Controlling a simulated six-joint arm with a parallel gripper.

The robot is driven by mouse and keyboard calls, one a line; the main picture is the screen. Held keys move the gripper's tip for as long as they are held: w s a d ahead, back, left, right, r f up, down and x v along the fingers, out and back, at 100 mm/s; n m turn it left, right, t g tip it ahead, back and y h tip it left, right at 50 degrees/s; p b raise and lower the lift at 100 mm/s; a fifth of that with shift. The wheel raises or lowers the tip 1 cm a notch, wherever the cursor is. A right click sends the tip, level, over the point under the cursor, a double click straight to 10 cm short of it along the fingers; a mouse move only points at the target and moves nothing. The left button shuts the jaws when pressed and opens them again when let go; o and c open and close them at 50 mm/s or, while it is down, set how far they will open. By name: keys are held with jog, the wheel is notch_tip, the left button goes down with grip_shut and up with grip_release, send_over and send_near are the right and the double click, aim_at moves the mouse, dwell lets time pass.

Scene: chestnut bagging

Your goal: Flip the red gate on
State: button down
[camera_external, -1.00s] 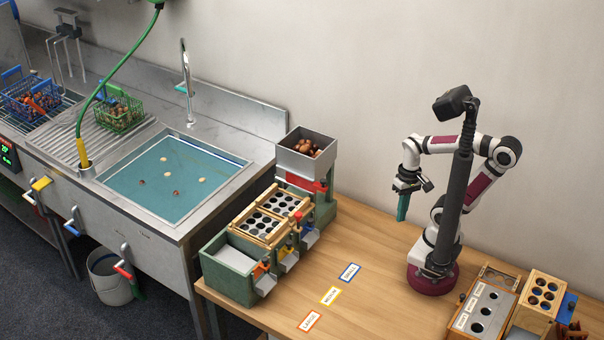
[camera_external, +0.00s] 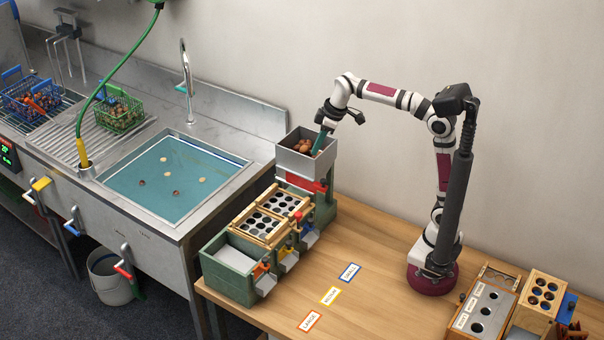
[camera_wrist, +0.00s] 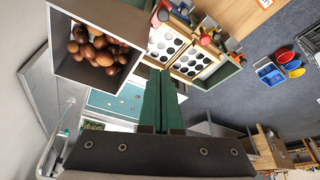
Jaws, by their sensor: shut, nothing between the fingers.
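The red gate (camera_external: 303,183) is a red plate on the front of the green stand, just under the grey hopper (camera_external: 292,159) that holds brown chestnuts (camera_external: 303,146). A small red part by the hopper's edge in the wrist view (camera_wrist: 163,14) may be the gate, but I cannot tell. My gripper (camera_external: 318,145) has green fingers, shut and empty. In the external view it overlaps the hopper's right rim, above the gate. In the wrist view the fingertips (camera_wrist: 160,75) point past the hopper, apart from its chestnuts. Whether the fingers touch the rim is unclear.
The wooden-framed sorter with round holes (camera_external: 268,213) stands in front of the hopper, with small coloured levers along its right side. A water-filled sink (camera_external: 170,178) lies to the left. Label cards (camera_external: 330,295) lie on the table, which is otherwise clear between sorter and my base.

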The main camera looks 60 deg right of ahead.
jog(key=shift+f, duration=0.1)
send_over(319, 186)
jog(key=f, duration=1)
jog(key=shift+w+a, duration=0.3)
jog(key=shift+s+d, duration=0.15)
jog(key=shift+s, duration=0.15)
jog(key=s, duration=0.5)
jog(key=shift+s, duration=0.4)
